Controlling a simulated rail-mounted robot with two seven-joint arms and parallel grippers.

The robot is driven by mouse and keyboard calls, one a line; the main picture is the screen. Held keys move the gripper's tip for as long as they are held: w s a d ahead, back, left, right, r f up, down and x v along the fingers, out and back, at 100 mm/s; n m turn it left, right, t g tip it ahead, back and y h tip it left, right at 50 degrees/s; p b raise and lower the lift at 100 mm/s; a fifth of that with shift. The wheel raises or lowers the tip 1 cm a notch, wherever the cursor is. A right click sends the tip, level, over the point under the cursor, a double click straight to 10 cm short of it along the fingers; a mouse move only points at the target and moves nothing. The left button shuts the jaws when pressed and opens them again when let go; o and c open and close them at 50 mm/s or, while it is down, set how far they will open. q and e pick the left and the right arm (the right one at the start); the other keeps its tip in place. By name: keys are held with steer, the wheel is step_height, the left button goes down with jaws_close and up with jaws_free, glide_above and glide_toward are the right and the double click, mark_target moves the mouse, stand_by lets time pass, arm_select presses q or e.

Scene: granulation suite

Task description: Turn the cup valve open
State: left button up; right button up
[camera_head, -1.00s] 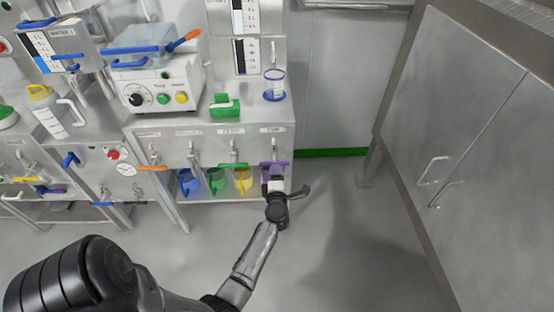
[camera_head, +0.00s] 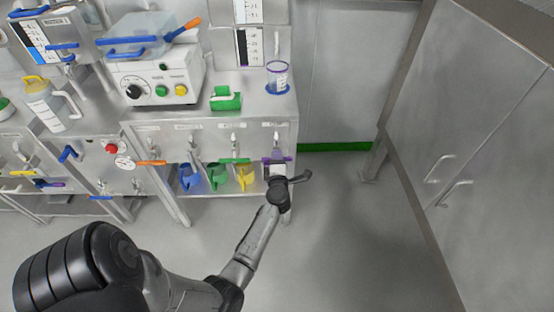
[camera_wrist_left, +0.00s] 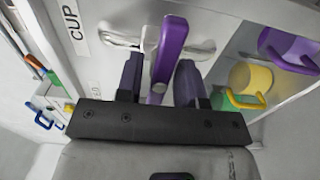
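The cup valve is on the front panel of the right-hand bench. Its purple handle (camera_head: 289,159) shows partly in the head view, behind my left gripper (camera_head: 278,174). In the left wrist view the purple handle (camera_wrist_left: 173,38) stands between the two fingers of my left gripper (camera_wrist_left: 160,80), beside the CUP label. The fingers are apart, one on each side of the handle, with a gap visible on the left; contact on the right is unclear. My right gripper is out of view.
Blue (camera_head: 190,177), green (camera_head: 217,177) and yellow (camera_head: 245,177) jugs sit on the shelf below the neighbouring valves. A green block-like item (camera_head: 226,98) lies on the bench top. A steel cabinet (camera_head: 480,130) stands right; the floor between is clear.

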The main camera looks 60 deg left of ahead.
arm_select(q)
jaws_close()
